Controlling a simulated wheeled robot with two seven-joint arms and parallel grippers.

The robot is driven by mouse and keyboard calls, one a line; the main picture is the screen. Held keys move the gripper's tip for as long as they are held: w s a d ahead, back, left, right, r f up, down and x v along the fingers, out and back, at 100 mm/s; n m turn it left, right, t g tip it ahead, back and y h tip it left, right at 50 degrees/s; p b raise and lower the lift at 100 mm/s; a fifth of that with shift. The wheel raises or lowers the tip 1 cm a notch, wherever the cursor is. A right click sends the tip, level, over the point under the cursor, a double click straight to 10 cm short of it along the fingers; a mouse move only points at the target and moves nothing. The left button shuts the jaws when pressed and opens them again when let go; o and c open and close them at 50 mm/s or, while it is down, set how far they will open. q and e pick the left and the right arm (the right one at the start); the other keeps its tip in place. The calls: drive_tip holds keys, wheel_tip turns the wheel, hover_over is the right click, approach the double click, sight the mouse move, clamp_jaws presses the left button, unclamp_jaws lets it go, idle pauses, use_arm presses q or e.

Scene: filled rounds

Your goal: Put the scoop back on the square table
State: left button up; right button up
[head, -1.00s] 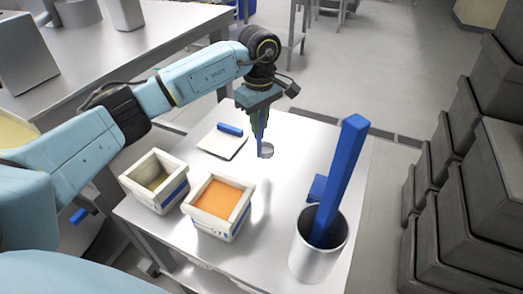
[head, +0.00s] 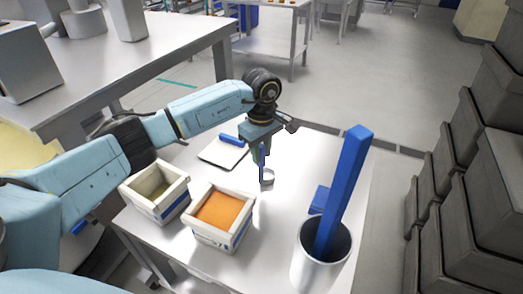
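The scoop (head: 267,180) has a small grey cup and an upright blue handle. It is over the middle of the white square table (head: 290,215), to the right of the two crates. I cannot tell whether its cup touches the tabletop. My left gripper (head: 263,157) points down from above, shut on the blue handle, and its fingers hide part of the handle. My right gripper is not in view.
A crate with orange filling (head: 221,211) and a crate with dull filling (head: 154,187) stand at left. A flat white scale-like item (head: 222,153) lies behind. A grey canister (head: 320,264) holding a tall blue bar and a blue block (head: 318,198) are at right.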

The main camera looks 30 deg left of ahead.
use_arm(q)
drive_tip(key=shift+o, duration=1)
drive_tip(key=shift+r, duration=0.1)
wheel_tip(320, 180, up, 12)
drive_tip(key=shift+r+p, duration=0.15)
drive_tip(key=shift+p, duration=0.3)
idle(0.4)
